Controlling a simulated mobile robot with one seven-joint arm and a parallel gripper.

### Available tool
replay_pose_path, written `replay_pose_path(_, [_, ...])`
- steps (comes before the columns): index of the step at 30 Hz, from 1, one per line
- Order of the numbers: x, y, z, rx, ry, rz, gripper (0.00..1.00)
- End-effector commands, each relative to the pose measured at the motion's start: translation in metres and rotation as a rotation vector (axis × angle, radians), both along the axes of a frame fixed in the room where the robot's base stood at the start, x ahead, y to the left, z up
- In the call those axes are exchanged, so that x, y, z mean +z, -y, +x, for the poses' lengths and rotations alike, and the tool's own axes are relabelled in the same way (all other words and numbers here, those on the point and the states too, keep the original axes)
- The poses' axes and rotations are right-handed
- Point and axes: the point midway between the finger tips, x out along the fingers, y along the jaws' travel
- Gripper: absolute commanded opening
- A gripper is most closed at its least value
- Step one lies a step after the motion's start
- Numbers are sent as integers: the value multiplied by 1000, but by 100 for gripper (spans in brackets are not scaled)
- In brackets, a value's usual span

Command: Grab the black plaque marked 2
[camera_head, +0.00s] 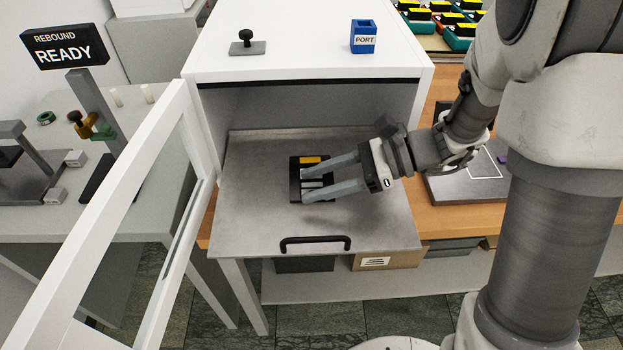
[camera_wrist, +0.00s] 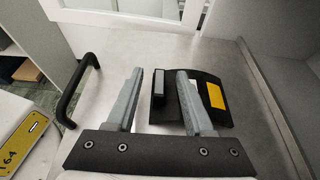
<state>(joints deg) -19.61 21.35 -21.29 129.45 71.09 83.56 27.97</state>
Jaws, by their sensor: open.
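A black plaque-like piece (camera_head: 295,180) with a yellow-orange patch lies on the grey metal shelf inside the open white cabinet. No number can be read on it. My gripper (camera_head: 304,186) reaches in from the right, low over the piece, with its fingers open and partly covering it. In the wrist view the black piece (camera_wrist: 214,112) lies mostly around and right of the right finger. An upright grey-topped bar (camera_wrist: 158,84) on it stands between the two fingers (camera_wrist: 159,72), with gaps on both sides. I cannot tell whether a finger touches it.
The grey shelf (camera_head: 250,225) has a black handle (camera_head: 315,241) at its front. The cabinet's glass door (camera_head: 150,235) stands open at the left. A blue PORT block (camera_head: 363,37) and a black knob on a plate (camera_head: 247,45) are on the cabinet top. A REBOUND READY sign (camera_head: 65,46) stands left.

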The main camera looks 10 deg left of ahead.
Motion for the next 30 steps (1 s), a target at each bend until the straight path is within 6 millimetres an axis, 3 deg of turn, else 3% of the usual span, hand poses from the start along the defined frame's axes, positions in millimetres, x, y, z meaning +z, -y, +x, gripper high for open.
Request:
replay_pose_path(9, [-17, -34, -9, 2, -1, -1, 52])
replay_pose_path(17, [-18, -37, -10, 0, 1, -1, 52])
replay_pose_path(26, [-18, -36, -9, 1, 1, -1, 2])
replay_pose_path(30, [-18, -36, -9, 1, 0, -1, 0])
